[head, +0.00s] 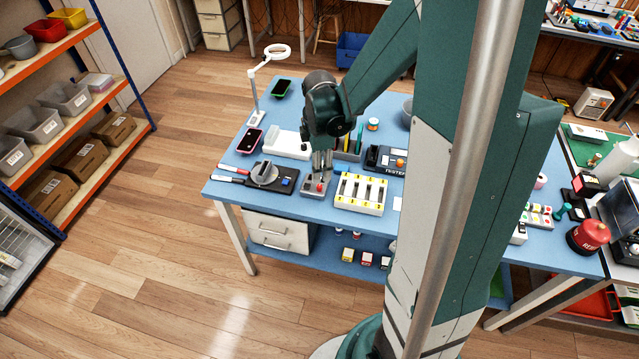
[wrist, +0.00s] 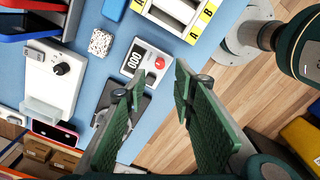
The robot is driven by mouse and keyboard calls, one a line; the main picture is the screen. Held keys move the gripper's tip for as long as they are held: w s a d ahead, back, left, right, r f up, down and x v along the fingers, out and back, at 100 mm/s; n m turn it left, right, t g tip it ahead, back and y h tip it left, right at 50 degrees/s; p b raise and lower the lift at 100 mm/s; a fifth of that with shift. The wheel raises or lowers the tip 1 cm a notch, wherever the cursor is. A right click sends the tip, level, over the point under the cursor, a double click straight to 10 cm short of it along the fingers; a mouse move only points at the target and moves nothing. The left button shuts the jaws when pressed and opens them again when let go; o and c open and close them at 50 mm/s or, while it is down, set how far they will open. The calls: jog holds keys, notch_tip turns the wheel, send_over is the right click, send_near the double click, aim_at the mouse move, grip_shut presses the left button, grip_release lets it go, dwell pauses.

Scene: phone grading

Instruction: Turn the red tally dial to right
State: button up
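The tally counter (head: 312,187) is a small grey box near the front edge of the blue table. Its red dial (head: 320,187) shows as a small red knob. In the wrist view the counter (wrist: 140,55) shows a "000" display, with the red dial (wrist: 160,63) beside it. My gripper (head: 321,176) points down over the counter in the head view. In the wrist view my gripper (wrist: 160,88) has its two green fingers apart. The dial shows in line with the gap, just beyond the fingertips, and nothing is between the fingers. Whether a finger touches the counter cannot be told.
A white tray with yellow labels (head: 359,194) stands just right of the counter. A black plate with a grey round part (head: 264,175) lies to its left. Behind are a tester box (head: 385,160) and a phone (head: 248,141). The table's front edge is close.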

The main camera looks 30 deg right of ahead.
aim_at(320, 186)
jog(key=shift+f+b, duration=0.6)
jog(key=shift+f, duration=3.2)
grip_shut()
